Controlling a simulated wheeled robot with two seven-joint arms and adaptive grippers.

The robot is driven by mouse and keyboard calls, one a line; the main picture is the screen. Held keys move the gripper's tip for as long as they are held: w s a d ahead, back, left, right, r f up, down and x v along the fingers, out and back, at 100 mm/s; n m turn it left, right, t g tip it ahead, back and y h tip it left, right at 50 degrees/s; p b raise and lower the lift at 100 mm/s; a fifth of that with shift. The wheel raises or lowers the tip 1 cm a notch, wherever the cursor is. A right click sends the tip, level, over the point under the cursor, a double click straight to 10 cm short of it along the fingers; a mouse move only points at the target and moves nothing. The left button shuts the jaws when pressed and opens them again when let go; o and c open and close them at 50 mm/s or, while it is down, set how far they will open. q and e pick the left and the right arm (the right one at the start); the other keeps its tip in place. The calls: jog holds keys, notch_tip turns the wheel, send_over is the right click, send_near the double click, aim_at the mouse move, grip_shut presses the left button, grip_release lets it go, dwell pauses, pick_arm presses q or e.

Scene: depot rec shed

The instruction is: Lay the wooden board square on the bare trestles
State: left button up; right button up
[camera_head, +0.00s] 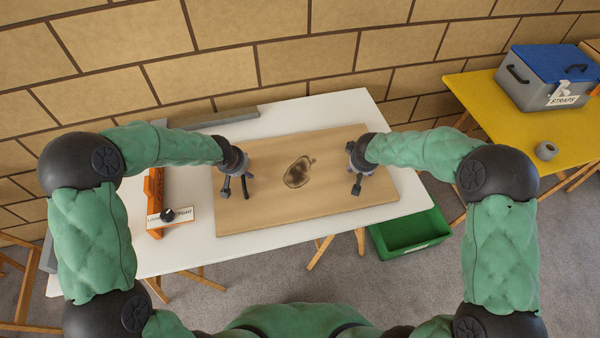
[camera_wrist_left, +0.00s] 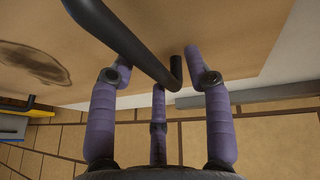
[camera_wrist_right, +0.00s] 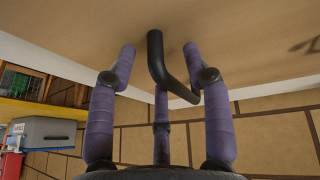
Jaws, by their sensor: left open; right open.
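The wooden board (camera_head: 290,205), tan with a dark oval stain, lies flat on a white table (camera_head: 300,112), slightly askew to the table's edges. My left gripper (camera_head: 236,190) is over the board's left end. In the left wrist view a black bent handle (camera_wrist_left: 135,52) runs between its open fingers. My right gripper (camera_head: 357,182) is over the board's right end. In the right wrist view another black handle (camera_wrist_right: 157,60) lies between its open fingers. Neither gripper is closed on a handle. Wooden trestle parts (camera_head: 24,285) show at the left edge, mostly cut off.
An orange bar (camera_head: 154,190) and a small labelled sign with a black knob (camera_head: 168,214) stand left of the board. A grey bar (camera_head: 215,118) lies behind. A green crate (camera_head: 412,235) is on the floor. A yellow table (camera_head: 485,105) carries a blue-lidded box (camera_head: 535,92) and a grey roll (camera_head: 546,150).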

pick_arm(q)
jog(key=shift+f, duration=0.1)
pick_arm(e)
jog(key=shift+f, duration=0.1)
pick_arm(q)
grip_shut()
pick_arm(e)
grip_shut()
pick_arm(q)
jog(key=shift+w+r, duration=0.15)
jog(key=shift+r, duration=0.05)
pick_arm(e)
jog(key=shift+w+r, duration=0.15)
jog(key=shift+r, duration=0.05)
